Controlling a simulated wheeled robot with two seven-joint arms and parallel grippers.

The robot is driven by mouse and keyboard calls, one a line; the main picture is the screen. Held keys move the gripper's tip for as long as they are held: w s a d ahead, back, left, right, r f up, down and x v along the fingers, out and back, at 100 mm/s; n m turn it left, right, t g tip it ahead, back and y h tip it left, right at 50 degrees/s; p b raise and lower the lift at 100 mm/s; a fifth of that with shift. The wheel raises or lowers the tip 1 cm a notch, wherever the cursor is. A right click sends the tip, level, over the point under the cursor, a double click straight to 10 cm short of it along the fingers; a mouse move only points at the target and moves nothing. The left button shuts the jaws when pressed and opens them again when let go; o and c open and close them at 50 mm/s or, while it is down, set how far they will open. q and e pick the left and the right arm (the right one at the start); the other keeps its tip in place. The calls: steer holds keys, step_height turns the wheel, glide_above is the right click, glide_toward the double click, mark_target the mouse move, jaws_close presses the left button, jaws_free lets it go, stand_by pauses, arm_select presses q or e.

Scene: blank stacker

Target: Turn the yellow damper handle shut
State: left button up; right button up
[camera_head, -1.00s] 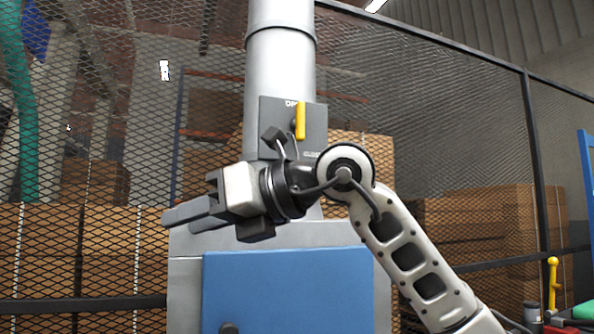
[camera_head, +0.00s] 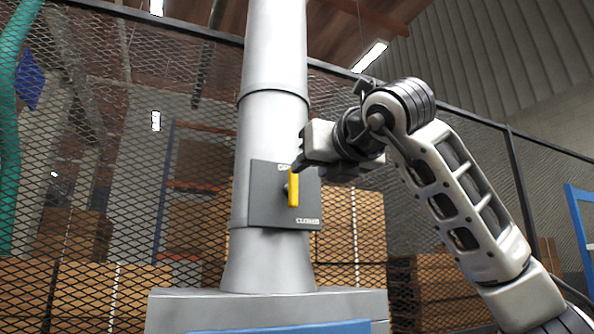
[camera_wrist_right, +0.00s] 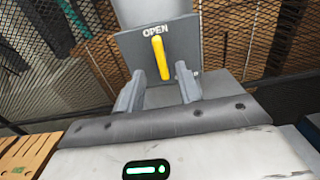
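The yellow damper handle (camera_head: 293,188) stands upright on a dark grey plate (camera_head: 264,205) fixed to the grey pipe. The plate reads CLOSED at its lower right; its upper label is partly covered in the head view. In the right wrist view the yellow handle (camera_wrist_right: 160,58) points up and down below the word OPEN on the plate (camera_wrist_right: 184,40). My right gripper (camera_head: 299,165) is beside the handle's top, to its right in the head view. In the wrist view its two fingers (camera_wrist_right: 160,88) are apart with nothing between them, just below the handle. My left gripper is out of view.
The grey pipe (camera_head: 274,130) rises from a grey cabinet top (camera_head: 190,310). A wire mesh fence (camera_head: 180,150) stands behind, with stacked cardboard boxes (camera_head: 80,290) beyond it. The space left of the plate is clear.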

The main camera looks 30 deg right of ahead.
mark_target(295, 179)
steer(key=w+p, duration=0.2)
steer(key=w, duration=0.5)
steer(key=shift+w+d, duration=0.1)
steer(key=shift+d, duration=0.1)
jaws_close()
